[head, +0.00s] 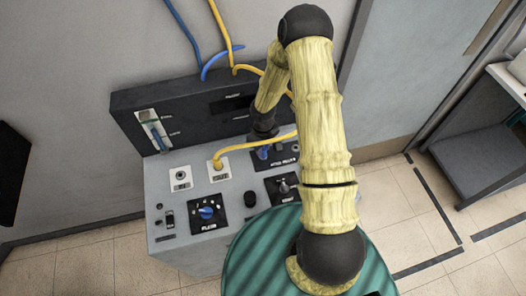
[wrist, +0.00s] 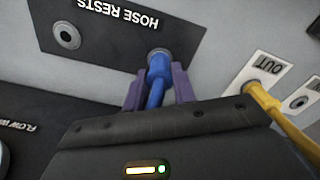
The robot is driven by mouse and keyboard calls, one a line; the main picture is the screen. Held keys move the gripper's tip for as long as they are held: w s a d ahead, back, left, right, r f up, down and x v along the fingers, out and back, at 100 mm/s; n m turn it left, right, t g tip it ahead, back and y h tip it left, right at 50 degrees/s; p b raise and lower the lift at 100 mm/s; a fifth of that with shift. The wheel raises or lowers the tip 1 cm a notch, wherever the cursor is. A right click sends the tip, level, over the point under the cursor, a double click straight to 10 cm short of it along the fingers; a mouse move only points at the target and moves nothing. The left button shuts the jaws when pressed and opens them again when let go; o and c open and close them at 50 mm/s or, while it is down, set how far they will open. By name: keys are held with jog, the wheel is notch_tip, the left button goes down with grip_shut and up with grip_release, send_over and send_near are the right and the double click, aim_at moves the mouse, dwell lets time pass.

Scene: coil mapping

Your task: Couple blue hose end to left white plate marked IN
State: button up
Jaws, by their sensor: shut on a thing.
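My gripper (wrist: 158,88) has purple fingers shut on the blue hose end (wrist: 157,80). Its tip meets a round fitting on the dark "HOSE RESTS" panel (wrist: 110,28); I cannot tell how deep it sits. In the head view the blue hose end (head: 263,153) shows below my wrist, which hides much of the grip. The left white plate (head: 180,179) has a bare round port with nothing on it. It shows partly at the right edge of the wrist view (wrist: 300,100), its marking not readable.
A yellow hose (head: 240,149) is coupled to the right white plate (head: 217,168), marked OUT in the wrist view. A second rest fitting (wrist: 67,36) is empty. The blue hose (head: 212,62) hangs along the wall. A blue knob (head: 207,212) sits on the front of the console.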

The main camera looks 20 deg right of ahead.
jog(key=shift+r+p, duration=0.9)
jog(key=shift+r, duration=0.35)
jog(key=shift+r+p, duration=1.35)
jog(key=shift+r, duration=0.4)
jog(key=shift+f, duration=0.1)
